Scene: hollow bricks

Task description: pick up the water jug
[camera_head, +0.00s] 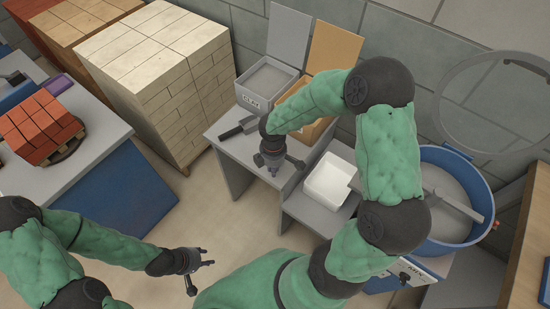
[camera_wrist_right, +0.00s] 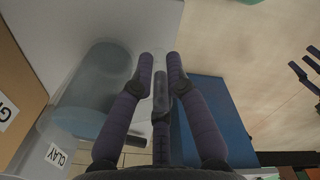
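In the right wrist view a translucent grey-blue cylinder (camera_wrist_right: 103,75), which looks like the water jug, stands on the pale bench top left of my fingers. I cannot make out the jug in the head view; my right arm covers part of that area. My right gripper (camera_head: 275,167) is over the bench's front edge, its fingers spread and pointing down. In the wrist view its fingers (camera_wrist_right: 160,75) are apart with nothing seen held, beside the cylinder. My left gripper (camera_head: 198,266) is low over the floor, fingers spread and empty.
A clay box (camera_head: 266,82) and a second open box stand on the bench with a trowel (camera_head: 240,127). A white tub (camera_head: 329,181) and blue mixer (camera_head: 455,190) are right. Pale brick stacks (camera_head: 160,65) and a table of red bricks (camera_head: 38,125) are left. The middle floor is clear.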

